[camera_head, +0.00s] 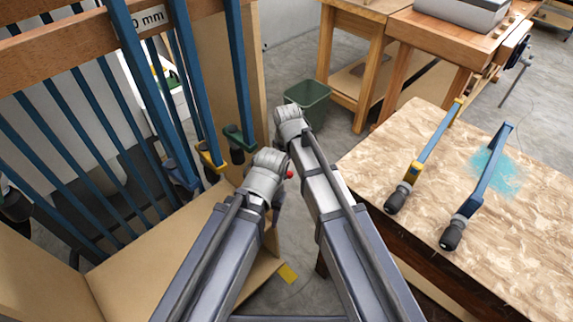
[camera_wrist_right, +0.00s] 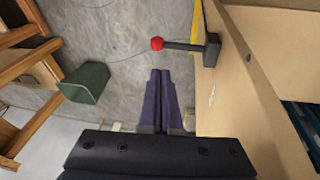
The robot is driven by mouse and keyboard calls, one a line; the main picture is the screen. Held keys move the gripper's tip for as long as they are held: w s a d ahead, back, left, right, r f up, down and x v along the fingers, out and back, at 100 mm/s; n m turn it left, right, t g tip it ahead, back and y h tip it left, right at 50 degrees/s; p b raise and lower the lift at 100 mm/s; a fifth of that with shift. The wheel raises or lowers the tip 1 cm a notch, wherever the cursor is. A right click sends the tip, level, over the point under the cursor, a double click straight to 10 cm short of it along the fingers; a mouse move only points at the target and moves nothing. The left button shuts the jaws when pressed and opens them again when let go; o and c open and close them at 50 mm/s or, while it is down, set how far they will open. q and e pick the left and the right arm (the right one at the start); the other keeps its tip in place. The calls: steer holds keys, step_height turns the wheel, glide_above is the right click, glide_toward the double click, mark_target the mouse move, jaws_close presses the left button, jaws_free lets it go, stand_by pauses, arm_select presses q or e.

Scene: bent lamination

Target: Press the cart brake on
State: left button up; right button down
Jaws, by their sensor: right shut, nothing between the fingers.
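The brake lever shows in the right wrist view as a dark bar with a red ball knob (camera_wrist_right: 157,43). It juts left from a black block (camera_wrist_right: 211,52) mounted on the cart's plywood panel (camera_wrist_right: 235,90). My right gripper (camera_wrist_right: 161,72) is shut and empty; its purple fingertips appear below the knob in the picture, apart from it. In the head view, a small red spot (camera_head: 289,174) shows between my two forearms, and the rest of the lever is hidden. My arms hide the right fingers there, and the left gripper cannot be made out.
The plywood cart (camera_head: 150,258) with blue clamps hanging on its rack (camera_head: 60,50) stands at the left. A workbench (camera_head: 480,215) with two clamps is at the right. A green bin (camera_head: 308,100) stands on the floor beyond.

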mark_target(288, 174)
arm_select(q)
steer(key=shift+d, duration=0.1)
arm_select(e)
steer(key=shift+d, duration=0.1)
arm_select(q)
step_height(288, 174, down, 10)
steer(key=b, duration=0.9)
steer(key=shift+r+b, duration=0.2)
steer(key=shift+b, duration=0.15)
arm_select(e)
steer(key=x, duration=1)
steer(key=shift+w+d+f+g+y+b, duration=0.15)
steer(key=shift+f+g+y+b, duration=0.1)
steer(key=shift+f+b, duration=0.35)
steer(key=shift+w+d+f+g+y+b, duration=0.1)
steer(key=shift+f+g+y+b, duration=0.15)
steer(key=shift+f+b, duration=0.75)
steer(key=shift+f, duration=0.2)
arm_select(q)
step_height(288, 174, down, 3)
steer(key=shift+f, duration=0.1)
arm_select(e)
steer(key=shift+r, duration=0.1)
